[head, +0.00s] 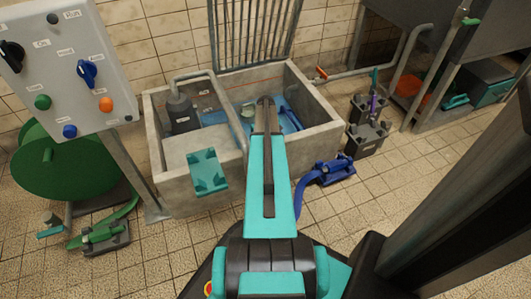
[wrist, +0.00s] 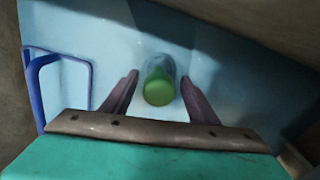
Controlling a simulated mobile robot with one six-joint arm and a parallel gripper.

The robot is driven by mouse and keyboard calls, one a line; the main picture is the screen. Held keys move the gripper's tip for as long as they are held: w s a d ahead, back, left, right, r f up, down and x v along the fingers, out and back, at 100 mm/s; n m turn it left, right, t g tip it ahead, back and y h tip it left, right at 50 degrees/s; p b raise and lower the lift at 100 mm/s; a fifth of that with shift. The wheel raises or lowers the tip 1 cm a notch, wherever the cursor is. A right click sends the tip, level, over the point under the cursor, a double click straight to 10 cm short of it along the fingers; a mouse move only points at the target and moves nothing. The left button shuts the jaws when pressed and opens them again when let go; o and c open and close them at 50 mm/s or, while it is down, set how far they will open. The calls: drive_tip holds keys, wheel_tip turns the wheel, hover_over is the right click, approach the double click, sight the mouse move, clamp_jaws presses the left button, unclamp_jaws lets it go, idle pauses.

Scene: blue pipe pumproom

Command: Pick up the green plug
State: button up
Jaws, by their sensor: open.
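The green plug (wrist: 158,92) shows in the wrist view as a short rounded piece with a bright green near end and a duller bluish far part. It is on or in the pale blue bottom of the basin. My gripper (wrist: 160,77) is open, with one dark finger on each side of the plug and a visible gap on both sides. I cannot tell how far above or below the fingertips the plug is. In the head view my gripper (head: 265,102) reaches down into the concrete basin (head: 166,187). I cannot clearly make out the plug there.
A blue handle-like frame (wrist: 36,90) is left of my gripper in the wrist view. In the head view a dark pump (head: 181,113) stands in the basin's left part, a teal bracket (head: 207,172) hangs on its front wall, and a raised grate (head: 250,35) stands behind.

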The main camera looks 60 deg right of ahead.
drive_tip(key=shift+f+b, duration=0.7)
drive_tip(key=shift+f, duration=0.9)
drive_tip(key=c, duration=1.1)
drive_tip(key=shift+r, duration=0.1)
drive_tip(key=shift+r+p, duration=2.3)
drive_tip(key=shift+r, duration=2.65)
